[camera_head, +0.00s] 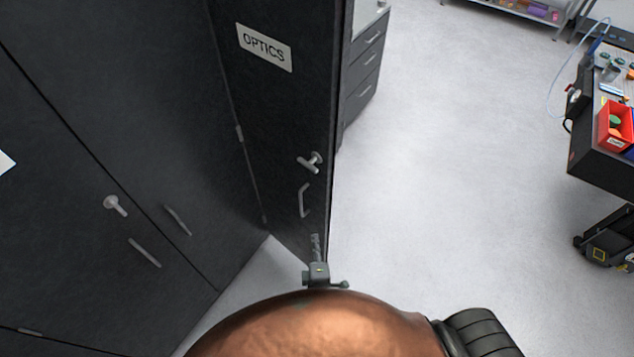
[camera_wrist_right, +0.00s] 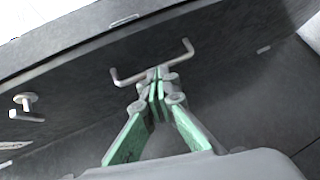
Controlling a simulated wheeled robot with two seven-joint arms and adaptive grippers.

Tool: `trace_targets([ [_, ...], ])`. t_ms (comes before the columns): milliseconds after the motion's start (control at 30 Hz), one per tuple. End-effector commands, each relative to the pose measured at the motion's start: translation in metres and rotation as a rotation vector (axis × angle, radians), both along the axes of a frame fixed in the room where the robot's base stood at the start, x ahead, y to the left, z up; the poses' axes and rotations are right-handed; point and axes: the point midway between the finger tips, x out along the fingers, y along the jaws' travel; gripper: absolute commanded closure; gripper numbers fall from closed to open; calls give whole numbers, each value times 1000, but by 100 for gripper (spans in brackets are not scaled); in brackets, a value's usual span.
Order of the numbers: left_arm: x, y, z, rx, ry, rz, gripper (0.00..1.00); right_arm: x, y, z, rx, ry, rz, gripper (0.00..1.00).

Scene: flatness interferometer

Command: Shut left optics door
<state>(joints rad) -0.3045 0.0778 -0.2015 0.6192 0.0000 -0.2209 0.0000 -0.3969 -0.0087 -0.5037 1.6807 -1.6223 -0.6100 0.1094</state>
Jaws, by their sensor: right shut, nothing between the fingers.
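The optics door (camera_head: 265,110) is a tall dark panel with a white OPTICS label (camera_head: 264,47), upright at an angle to the dark cabinet fronts on its left. Its face carries a metal T-shaped knob (camera_head: 312,161) and a bar handle (camera_head: 304,200). My right gripper (camera_head: 316,240) is low by the door's free edge, just below the handle. In the right wrist view its green-sided fingers (camera_wrist_right: 158,92) are shut and empty, tips close to the bar handle (camera_wrist_right: 150,70). I cannot tell whether they touch it. My left gripper is not in view.
Dark cabinet doors (camera_head: 80,150) with their own knob (camera_head: 114,204) and handles fill the left. A drawer unit (camera_head: 363,70) stands behind the door's free edge. A bench with a red bin (camera_head: 614,125) is at the right. The pale floor (camera_head: 460,150) between is clear.

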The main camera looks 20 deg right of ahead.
Motion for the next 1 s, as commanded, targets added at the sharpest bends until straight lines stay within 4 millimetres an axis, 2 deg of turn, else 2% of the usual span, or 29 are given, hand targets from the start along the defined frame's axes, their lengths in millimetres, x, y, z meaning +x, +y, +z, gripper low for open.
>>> trace_targets([
  [33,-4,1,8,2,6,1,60,2,5,44,-34,-67,-2,100],
  [100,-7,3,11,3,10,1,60,2,10,85,-76,-139,-7,100],
  [200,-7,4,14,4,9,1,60,0,13,123,-114,-206,-14,100],
  [267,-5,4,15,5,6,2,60,0,14,134,-128,-228,-17,100],
  [433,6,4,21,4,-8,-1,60,13,12,142,-136,-242,-18,100],
  [600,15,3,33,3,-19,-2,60,44,4,143,-136,-241,-18,100],
  [833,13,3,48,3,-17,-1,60,90,-9,143,-136,-240,-18,100],
  [1000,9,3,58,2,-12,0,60,106,-29,142,-138,-237,-18,100],
])
